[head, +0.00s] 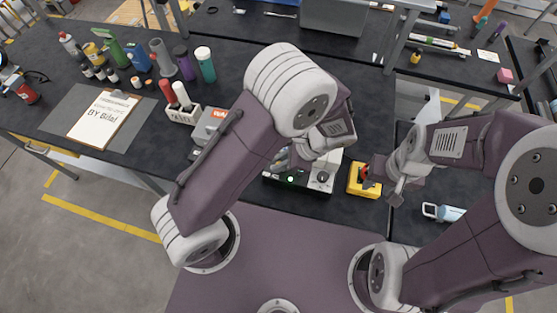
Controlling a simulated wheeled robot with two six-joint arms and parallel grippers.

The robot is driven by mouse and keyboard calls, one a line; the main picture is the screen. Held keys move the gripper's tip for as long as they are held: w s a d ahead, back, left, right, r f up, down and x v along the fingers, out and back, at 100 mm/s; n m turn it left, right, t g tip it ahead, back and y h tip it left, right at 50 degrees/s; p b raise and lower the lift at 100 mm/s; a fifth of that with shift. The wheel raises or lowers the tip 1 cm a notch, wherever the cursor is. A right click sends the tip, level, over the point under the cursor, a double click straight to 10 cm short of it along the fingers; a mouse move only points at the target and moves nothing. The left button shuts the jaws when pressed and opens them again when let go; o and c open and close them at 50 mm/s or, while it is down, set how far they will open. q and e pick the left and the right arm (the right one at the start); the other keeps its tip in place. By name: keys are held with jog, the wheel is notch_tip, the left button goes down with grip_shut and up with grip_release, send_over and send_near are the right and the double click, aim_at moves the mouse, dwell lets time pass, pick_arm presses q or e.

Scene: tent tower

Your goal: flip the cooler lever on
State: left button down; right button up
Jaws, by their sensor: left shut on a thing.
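A black and silver box (315,187) with a lit green lamp (290,179) and a dark knob (322,177) stands at the front edge of the table. It looks like the cooler. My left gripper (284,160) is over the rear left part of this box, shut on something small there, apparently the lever. My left arm and gripper hide the lever and its position. My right gripper (395,190) is to the right of the box, beside a yellow device, and apart from the cooler. Its fingers are too small to tell open from shut.
The yellow device (364,183) with a red part stands right of the box. A grey and red item (208,124) and a white holder with markers (182,115) are on the left. A clipboard (104,114) lies farther left.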

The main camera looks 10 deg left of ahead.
pick_arm(q)
jog(key=c, duration=1.7)
grip_release()
jog(key=shift+r, duration=0.1)
jog(key=v, duration=0.9)
